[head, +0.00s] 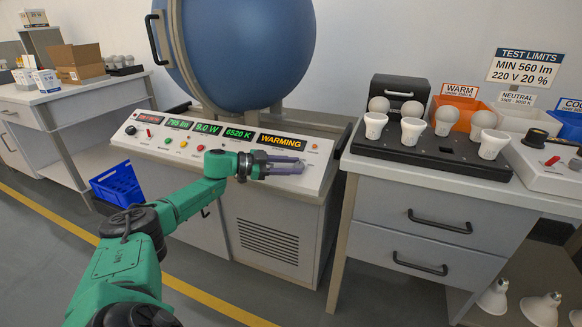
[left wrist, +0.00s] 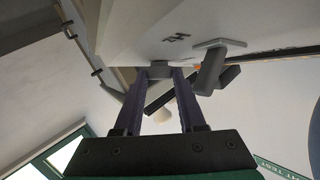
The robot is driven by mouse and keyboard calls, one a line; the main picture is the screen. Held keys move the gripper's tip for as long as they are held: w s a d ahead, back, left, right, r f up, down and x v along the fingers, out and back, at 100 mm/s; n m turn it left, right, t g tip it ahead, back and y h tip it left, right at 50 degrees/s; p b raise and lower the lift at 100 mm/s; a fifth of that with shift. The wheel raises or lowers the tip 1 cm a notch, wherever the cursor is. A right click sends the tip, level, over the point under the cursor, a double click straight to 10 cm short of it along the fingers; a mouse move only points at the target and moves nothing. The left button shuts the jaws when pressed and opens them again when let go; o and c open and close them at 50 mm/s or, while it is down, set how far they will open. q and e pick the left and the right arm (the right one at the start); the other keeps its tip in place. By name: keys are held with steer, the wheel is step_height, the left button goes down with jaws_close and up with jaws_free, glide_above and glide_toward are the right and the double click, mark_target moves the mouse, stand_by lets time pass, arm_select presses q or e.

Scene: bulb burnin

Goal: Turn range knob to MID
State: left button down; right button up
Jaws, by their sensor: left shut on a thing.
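The sloping control panel (head: 222,146) of the sphere tester shows lit readouts and an orange "WARMING" display (head: 283,142). My left gripper (head: 300,166) is at the right part of this panel, just below that display. In the left wrist view its two fingers (left wrist: 160,85) reach to the panel and are shut on a small grey knob (left wrist: 158,72), which appears to be the range knob. In the head view the fingers hide the knob, so its pointer and markings cannot be read. My right gripper is not in view.
A big blue sphere (head: 247,50) stands behind the panel. To the right, a counter holds a black tray (head: 440,153) with several bulbs and an orange bin (head: 462,112). A blue crate (head: 118,184) is on the floor at left. A grey bracket-like part (left wrist: 212,68) is close beside the fingers.

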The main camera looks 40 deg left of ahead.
arm_select(q)
steer(key=c, duration=0.5)
jaws_free()
steer(key=shift+s+a, duration=0.15)
steer(key=shift+s, duration=0.05)
steer(key=shift+v, duration=1.15)
steer(key=p+v, duration=0.7)
steer(key=v, duration=0.4)
steer(key=shift+s+p, duration=0.3)
steer(key=shift+p, duration=0.05)
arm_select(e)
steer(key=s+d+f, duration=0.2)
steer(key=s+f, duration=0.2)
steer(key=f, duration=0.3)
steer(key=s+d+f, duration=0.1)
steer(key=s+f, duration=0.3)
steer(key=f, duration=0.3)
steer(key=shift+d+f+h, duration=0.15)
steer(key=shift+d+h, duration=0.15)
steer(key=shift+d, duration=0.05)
arm_select(q)
steer(key=shift+a+r, duration=0.1)
steer(key=shift+a, duration=0.05)
